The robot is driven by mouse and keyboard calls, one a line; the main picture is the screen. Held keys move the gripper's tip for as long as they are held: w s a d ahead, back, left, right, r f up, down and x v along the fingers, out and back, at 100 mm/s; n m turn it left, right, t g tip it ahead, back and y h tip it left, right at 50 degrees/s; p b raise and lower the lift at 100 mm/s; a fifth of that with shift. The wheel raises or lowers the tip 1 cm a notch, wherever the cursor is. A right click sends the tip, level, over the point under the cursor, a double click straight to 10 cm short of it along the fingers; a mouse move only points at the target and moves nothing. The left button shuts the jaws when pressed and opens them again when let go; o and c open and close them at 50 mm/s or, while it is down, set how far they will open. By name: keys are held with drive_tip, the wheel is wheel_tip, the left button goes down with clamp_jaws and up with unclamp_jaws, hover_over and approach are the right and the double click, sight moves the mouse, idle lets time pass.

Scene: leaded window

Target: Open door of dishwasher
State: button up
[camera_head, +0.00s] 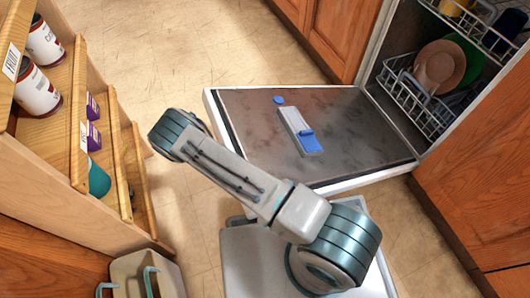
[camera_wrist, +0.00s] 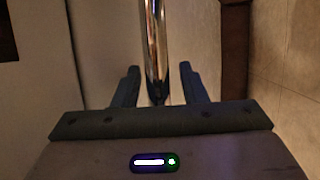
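The dishwasher door (camera_head: 345,115) is swung down and lies about level, with its inner face up. It carries a detergent compartment with a blue flap (camera_head: 310,142). The dishwasher (camera_head: 378,40) stands open, with racks and dishes inside. In the wrist view a shiny metal bar (camera_wrist: 156,45), apparently the door handle, runs down between the fingers of my gripper (camera_wrist: 160,85). The fingers stand apart, one on each side of the bar, with gaps visible. In the head view my gripper is hidden; my arm crosses in front of the door's near left corner.
The lower rack (camera_head: 405,100) holds a pinkish plate (camera_head: 440,66) and a green one. Wooden cabinets (camera_head: 480,170) flank the dishwasher. A wooden shelf (camera_head: 60,150) with cans stands at left, close to my arm. The tiled floor (camera_head: 190,50) behind is clear.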

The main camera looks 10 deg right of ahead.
drive_tip(key=shift+a, duration=0.25)
drive_tip(key=v, duration=1.3)
drive_tip(key=shift+a+f, duration=0.15)
drive_tip(key=shift+a, duration=0.1)
